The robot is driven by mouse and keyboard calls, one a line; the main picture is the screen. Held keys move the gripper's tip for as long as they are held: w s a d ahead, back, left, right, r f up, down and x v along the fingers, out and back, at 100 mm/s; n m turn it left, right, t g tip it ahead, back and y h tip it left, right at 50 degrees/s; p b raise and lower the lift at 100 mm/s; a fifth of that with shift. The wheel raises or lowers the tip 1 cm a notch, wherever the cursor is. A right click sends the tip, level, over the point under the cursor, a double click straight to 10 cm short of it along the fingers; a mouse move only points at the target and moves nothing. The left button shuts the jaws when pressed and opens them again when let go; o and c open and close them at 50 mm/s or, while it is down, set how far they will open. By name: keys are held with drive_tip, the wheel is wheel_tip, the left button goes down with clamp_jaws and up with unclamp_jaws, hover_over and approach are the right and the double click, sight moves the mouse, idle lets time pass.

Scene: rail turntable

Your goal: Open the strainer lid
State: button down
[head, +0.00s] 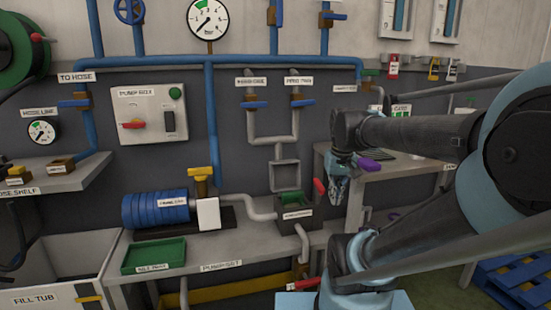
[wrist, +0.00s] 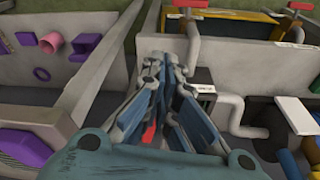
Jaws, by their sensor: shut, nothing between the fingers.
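The strainer appears to be the dark labelled box (head: 296,213) on the pump bench, with a green top face (head: 290,197). A red handle (head: 319,187) stands tilted at its right side. My gripper (head: 334,203) hangs fingers-down to the right of the box and the red handle, with a small gap in the head view. In the wrist view my gripper (wrist: 165,62) is shut and empty, its fingers hiding part of the box. A red piece (wrist: 150,133) shows past the fingers; I cannot tell whether they touch it. The lid's position is unclear.
A blue pump (head: 155,209), a yellow-handled valve (head: 202,174) and a green tray (head: 153,256) stand left along the bench. Grey pipes join the box. A side table (head: 405,175) with a purple object (head: 369,166) is close behind my gripper.

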drive_tip(key=w+a+r+n, duration=0.1)
drive_tip(key=w+a+r, duration=0.3)
drive_tip(key=w+r, duration=0.35)
drive_tip(key=w+a+r, duration=0.3)
drive_tip(key=w+r, duration=0.3)
drive_tip(key=w, duration=0.2)
wheel_tip(320, 180, up, 7)
drive_tip(key=n, duration=0.1)
hover_over(280, 161)
drive_tip(key=w, duration=0.1)
drive_tip(key=w+f, duration=0.1)
drive_tip(key=f, duration=0.8)
drive_tip(key=w+a+f, duration=0.1)
drive_tip(key=w+f, duration=0.1)
drive_tip(key=f, duration=0.8)
drive_tip(key=shift+a+f, duration=0.15)
drive_tip(key=shift+a, duration=0.15)
drive_tip(key=shift+s+d+r+t+y, duration=0.25)
drive_tip(key=shift+s+r+t, duration=0.25)
drive_tip(key=shift+s, duration=0.3)
drive_tip(key=shift+s+d+r+t+y, duration=0.25)
drive_tip(key=shift+s+r+t, duration=0.25)
drive_tip(key=shift+s, duration=0.3)
drive_tip(key=shift+s+d+r, duration=0.1)
drive_tip(key=shift+s+r, duration=0.1)
drive_tip(key=shift+s, duration=0.2)
drive_tip(key=shift+s+d+r, duration=0.1)
drive_tip(key=shift+s+r, duration=0.05)
drive_tip(key=shift+s, duration=0.25)
drive_tip(key=shift+r, duration=0.15)
